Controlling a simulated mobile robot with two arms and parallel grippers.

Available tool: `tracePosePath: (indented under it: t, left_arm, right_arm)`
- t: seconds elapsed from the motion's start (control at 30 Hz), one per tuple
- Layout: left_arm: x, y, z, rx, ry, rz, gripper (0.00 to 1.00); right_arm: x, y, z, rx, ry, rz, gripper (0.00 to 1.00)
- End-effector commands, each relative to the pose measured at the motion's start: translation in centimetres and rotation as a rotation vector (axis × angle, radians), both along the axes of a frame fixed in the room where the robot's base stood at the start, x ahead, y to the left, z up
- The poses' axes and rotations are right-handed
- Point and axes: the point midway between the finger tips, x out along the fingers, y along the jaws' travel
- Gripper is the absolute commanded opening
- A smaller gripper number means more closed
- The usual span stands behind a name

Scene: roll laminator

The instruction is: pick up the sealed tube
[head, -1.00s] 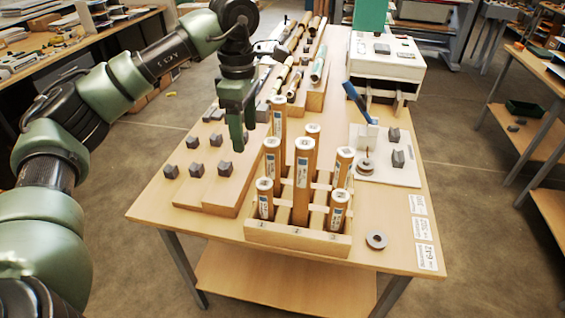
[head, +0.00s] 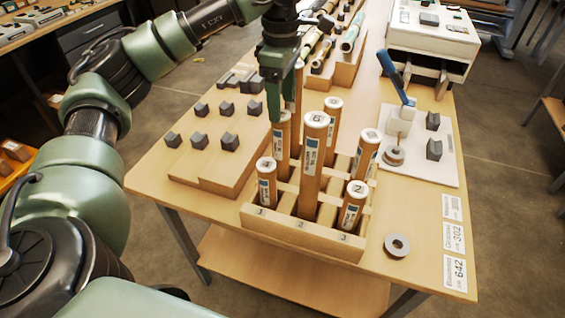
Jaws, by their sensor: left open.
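A wooden rack (head: 300,233) on the table holds several upright brown cardboard tubes with white end caps and labels. The tallest tube (head: 313,165) stands near the middle. Short tubes stand at the front left (head: 266,181) and front right (head: 352,206). Another tube (head: 367,153) leans at the right and one (head: 332,130) stands behind. I cannot tell which tube is the sealed one. My left gripper (head: 284,112) points down, open, at the top of the back-left tube (head: 282,147); whether it touches is unclear. My right gripper is out of view.
A stepped wooden board with grey V-blocks (head: 200,109) lies left of the rack. Right are a white plate (head: 446,166) with a blue-handled tool (head: 396,76), a grey ring (head: 397,246) and labels (head: 454,240). A white machine (head: 435,38) and more tubes (head: 352,33) stand behind.

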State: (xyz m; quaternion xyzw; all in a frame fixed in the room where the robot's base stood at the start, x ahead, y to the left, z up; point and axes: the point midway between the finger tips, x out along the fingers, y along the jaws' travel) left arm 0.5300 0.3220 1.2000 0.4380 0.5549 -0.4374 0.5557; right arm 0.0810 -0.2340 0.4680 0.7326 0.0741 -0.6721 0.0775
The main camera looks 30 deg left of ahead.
Motion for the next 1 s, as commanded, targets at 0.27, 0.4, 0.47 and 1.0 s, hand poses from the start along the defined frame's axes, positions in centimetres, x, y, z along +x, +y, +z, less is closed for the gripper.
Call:
tracePosePath:
  t: [0.27, 0.4, 0.47, 1.0]
  left_arm:
    - [0.0, 0.0, -2.7, 0.001, 0.001, 0.000, 0.65]
    - [-0.1, 0.1, -4.0, 0.001, 0.002, 0.001, 0.65]
    - [-0.1, 0.1, -4.6, 0.001, 0.002, 0.001, 0.65]
    - [-0.3, 0.2, -10.0, 0.000, 0.000, 0.001, 0.65]
  right_arm:
    - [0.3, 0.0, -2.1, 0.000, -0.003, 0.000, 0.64]
    - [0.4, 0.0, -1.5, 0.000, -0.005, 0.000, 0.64]
    - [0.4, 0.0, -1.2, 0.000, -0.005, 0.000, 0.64]
    - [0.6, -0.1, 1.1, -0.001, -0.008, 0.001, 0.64]
